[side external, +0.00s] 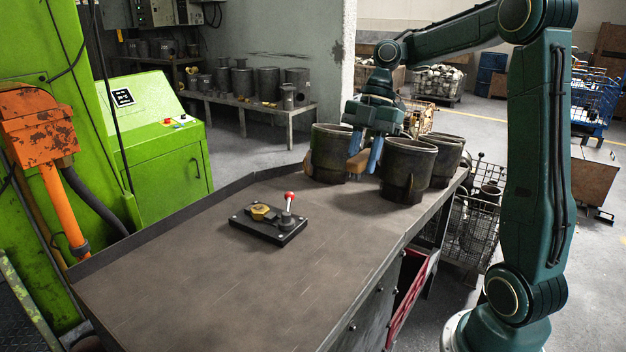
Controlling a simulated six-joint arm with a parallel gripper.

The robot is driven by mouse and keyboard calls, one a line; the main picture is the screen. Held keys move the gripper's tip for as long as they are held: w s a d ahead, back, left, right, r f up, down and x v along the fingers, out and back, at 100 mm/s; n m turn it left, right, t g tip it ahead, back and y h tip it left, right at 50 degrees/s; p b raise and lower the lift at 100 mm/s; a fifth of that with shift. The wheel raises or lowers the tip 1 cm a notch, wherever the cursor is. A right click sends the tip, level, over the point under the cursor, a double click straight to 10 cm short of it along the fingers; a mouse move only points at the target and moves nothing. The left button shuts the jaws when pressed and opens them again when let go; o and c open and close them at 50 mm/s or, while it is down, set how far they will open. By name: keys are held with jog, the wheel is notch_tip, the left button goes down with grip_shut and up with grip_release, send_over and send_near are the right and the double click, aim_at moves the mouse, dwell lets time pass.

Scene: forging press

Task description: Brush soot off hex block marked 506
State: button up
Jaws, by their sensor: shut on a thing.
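A brass-coloured hex block (262,212) sits on a black base plate (268,228) on the bench. Any number on it is too small to read, and I cannot make out soot. A lever with a red knob (289,196) stands beside the block on the same plate. My gripper (366,163) points down among the dark pots at the far end of the bench, well behind and to the right of the block. Its blue fingers are shut on a tan, wood-coloured thing (357,163), possibly a brush. Its lower part is not clear.
Dark round pots stand close around my gripper, one at the left (327,153) and one in front at the right (408,168). The bench top (230,285) is clear in front of the plate. A raised rim (170,224) runs along its left edge, beside the green machine (160,150).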

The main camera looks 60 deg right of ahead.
jog(key=w+f+m, duration=0.2)
jog(key=w+f, duration=0.2)
jog(key=w, duration=0.9)
jog(key=m+t, duration=0.2)
send_over(260, 208)
notch_tip(260, 208, down, 6)
jog(key=shift+a+f, duration=0.1)
jog(key=shift+f, duration=0.1)
jog(key=shift+f, duration=0.15)
jog(key=shift+f, duration=1.85)
jog(key=shift+f, duration=0.5)
jog(key=shift+s, duration=0.1)
jog(key=shift+s+d, duration=0.3)
jog(key=shift+d, duration=0.55)
jog(key=shift+w+a, duration=0.1)
jog(key=shift+a, duration=0.05)
